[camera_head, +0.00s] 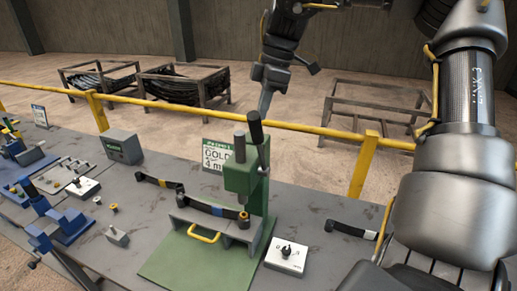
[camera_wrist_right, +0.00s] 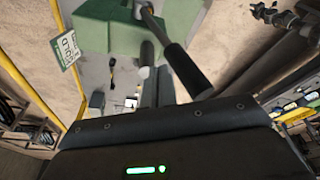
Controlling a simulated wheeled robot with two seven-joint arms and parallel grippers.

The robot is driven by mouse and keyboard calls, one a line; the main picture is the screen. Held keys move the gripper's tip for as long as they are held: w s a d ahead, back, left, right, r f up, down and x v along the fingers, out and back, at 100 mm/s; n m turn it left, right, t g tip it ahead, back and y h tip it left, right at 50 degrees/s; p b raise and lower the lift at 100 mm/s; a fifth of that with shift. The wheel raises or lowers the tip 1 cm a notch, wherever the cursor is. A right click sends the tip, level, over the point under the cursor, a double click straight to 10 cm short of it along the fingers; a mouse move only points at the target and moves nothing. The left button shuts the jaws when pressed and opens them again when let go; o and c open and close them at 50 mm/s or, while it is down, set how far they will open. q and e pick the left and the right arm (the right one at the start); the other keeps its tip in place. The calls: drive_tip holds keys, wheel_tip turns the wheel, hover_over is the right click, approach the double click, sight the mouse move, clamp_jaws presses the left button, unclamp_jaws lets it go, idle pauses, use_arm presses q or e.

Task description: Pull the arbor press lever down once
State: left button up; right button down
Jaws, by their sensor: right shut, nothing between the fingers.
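The green arbor press (camera_head: 238,178) stands on a green base plate on the bench. Its lever (camera_head: 255,127) has a black grip and points up, slightly tilted. In the right wrist view the lever grip (camera_wrist_right: 188,72) slants beside my fingers. My right gripper (camera_head: 265,112) hangs from the top of the head view, its fingertips close to the top of the lever grip. It is shut and empty; its fingers also show in the right wrist view (camera_wrist_right: 158,78). I cannot tell whether they touch the grip. My left gripper is not in view.
A dark leaf strip (camera_head: 207,205) lies in the fixture under the press. A white dial box (camera_head: 286,256) sits to its right, a sign (camera_head: 217,154) behind. Blue fixtures (camera_head: 72,222) stand at left. A yellow rail (camera_head: 200,108) runs behind the bench, with spring racks (camera_head: 183,86) beyond.

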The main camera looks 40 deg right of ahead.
sight(254, 125)
idle(0.3)
drive_tip(key=shift+s+a+f+b, duration=0.1)
drive_tip(key=shift+s+a+b, duration=0.1)
drive_tip(key=shift+a+b, duration=0.2)
drive_tip(key=shift+s+a+b, duration=0.25)
drive_tip(key=shift+a+b, duration=0.15)
drive_tip(key=shift+a, duration=0.05)
drive_tip(key=shift+s+a+b, duration=0.2)
drive_tip(key=shift+a+b, duration=0.2)
drive_tip(key=shift+a, duration=0.05)
drive_tip(key=shift+s+a+f+b, duration=0.3)
drive_tip(key=shift+a+f+b, duration=0.3)
drive_tip(key=shift+b, duration=0.45)
drive_tip(key=shift+s+a+f+b, duration=0.25)
drive_tip(key=shift+a+b, duration=0.15)
drive_tip(key=shift+b, duration=0.2)
drive_tip(key=shift+s+a+f+b, duration=0.25)
drive_tip(key=shift+a+b, duration=0.15)
drive_tip(key=shift+b, duration=0.2)
drive_tip(key=shift+a, duration=0.2)
